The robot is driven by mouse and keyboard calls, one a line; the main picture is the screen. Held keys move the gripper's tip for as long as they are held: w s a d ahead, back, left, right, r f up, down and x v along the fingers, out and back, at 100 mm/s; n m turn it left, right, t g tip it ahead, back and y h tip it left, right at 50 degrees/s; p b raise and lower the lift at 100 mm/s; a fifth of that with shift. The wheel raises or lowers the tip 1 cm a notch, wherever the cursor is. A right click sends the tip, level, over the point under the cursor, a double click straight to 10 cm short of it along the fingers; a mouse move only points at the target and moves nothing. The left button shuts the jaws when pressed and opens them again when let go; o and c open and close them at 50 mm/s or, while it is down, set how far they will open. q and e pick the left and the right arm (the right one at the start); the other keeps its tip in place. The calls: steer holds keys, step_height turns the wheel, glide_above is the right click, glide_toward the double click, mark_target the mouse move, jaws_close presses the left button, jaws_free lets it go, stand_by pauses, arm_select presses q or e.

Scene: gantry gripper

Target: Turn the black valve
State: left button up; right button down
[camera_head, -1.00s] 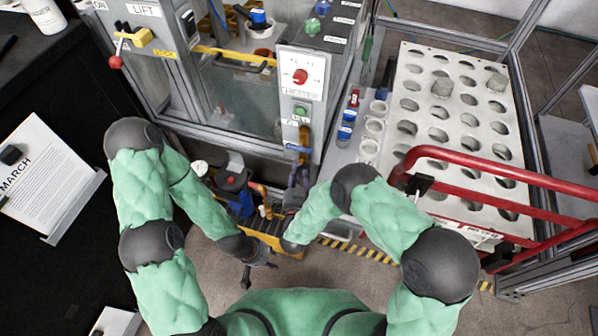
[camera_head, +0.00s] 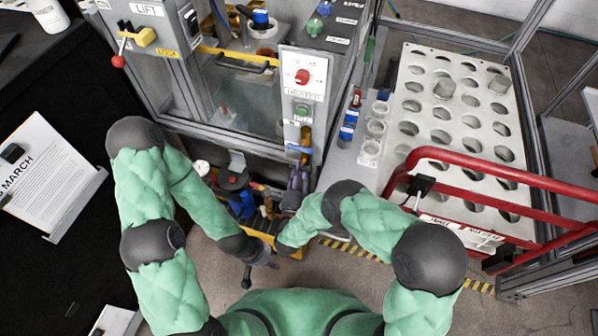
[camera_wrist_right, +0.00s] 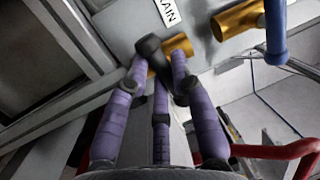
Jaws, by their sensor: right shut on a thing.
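The black valve (camera_wrist_right: 148,46) is a dark handle on a brass pipe (camera_wrist_right: 178,44), under a label ending in "AIN" in the right wrist view. My right gripper (camera_wrist_right: 160,66) has its purple fingers closed around the handle. In the head view my right gripper (camera_head: 298,176) is beside the machine's front post, below a blue valve (camera_head: 299,148), and the black valve cannot be made out there. My left gripper (camera_head: 252,273) hangs low near the floor, away from the valve; its finger opening is unclear.
The blue valve on its own brass pipe (camera_wrist_right: 238,20) is close to the right of the black one in the wrist view. A red rail (camera_head: 500,175) and a white rack with round holes (camera_head: 440,95) stand at right. Below the machine are cluttered yellow-edged parts (camera_head: 255,208).

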steer(key=shift+m, duration=0.8)
steer(key=c, duration=1.1)
jaws_free()
steer(key=shift+o, duration=0.2)
steer(key=shift+n, duration=0.3)
